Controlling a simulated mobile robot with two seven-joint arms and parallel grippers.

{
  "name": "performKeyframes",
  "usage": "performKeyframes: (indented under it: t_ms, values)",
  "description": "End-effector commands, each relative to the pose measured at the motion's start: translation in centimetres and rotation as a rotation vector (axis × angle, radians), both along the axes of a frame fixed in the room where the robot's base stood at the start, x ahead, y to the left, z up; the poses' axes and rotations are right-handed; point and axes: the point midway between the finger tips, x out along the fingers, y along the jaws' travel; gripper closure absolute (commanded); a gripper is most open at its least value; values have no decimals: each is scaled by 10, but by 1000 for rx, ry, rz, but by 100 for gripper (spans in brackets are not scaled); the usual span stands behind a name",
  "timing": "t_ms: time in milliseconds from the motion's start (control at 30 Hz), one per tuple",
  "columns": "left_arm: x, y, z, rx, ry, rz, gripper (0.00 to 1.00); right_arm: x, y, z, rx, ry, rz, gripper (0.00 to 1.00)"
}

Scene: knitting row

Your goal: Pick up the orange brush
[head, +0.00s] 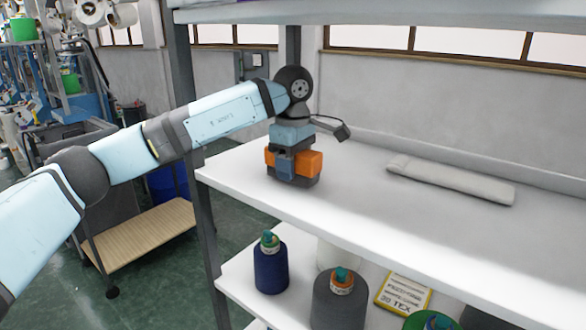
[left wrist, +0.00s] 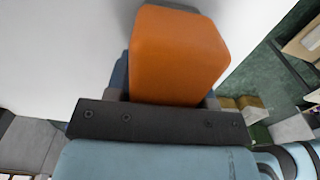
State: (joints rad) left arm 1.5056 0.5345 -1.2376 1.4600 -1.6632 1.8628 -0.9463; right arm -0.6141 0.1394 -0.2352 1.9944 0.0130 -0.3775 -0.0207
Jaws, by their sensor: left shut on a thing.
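The orange brush (head: 309,163) is at the left end of the white shelf (head: 400,226), close to its front edge. Its orange block also fills the middle of the left wrist view (left wrist: 178,50). My left gripper (head: 287,172) comes down over it from above and is shut on it, with orange showing on both sides of the jaws. Whether the brush touches the shelf is hard to tell. The brush's underside is hidden. My right gripper is not in view.
A folded grey cloth (head: 451,179) lies further right on the shelf. A lower shelf holds yarn cones, one dark blue (head: 271,267) and one grey (head: 340,302), and a yellow-edged box (head: 404,291). A shelf post (head: 207,250) stands at left. The shelf's middle is clear.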

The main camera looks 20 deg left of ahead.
Motion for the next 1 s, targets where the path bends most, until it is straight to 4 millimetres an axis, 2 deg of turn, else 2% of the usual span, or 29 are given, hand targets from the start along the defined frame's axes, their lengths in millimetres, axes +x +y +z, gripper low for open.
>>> performKeyframes:
  t_ms: [233,467,700,833,1000]
  values:
    - [-1,-3,29,-1,-4,-3,77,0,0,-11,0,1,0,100]
    - [-20,-56,26,-2,-2,-7,77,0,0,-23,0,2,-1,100]
    - [-43,-119,26,0,-1,-6,77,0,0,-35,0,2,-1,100]
    - [-52,-144,27,-1,-2,-3,77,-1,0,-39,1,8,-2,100]
    - [-59,-163,27,0,-1,-1,77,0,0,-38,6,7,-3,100]
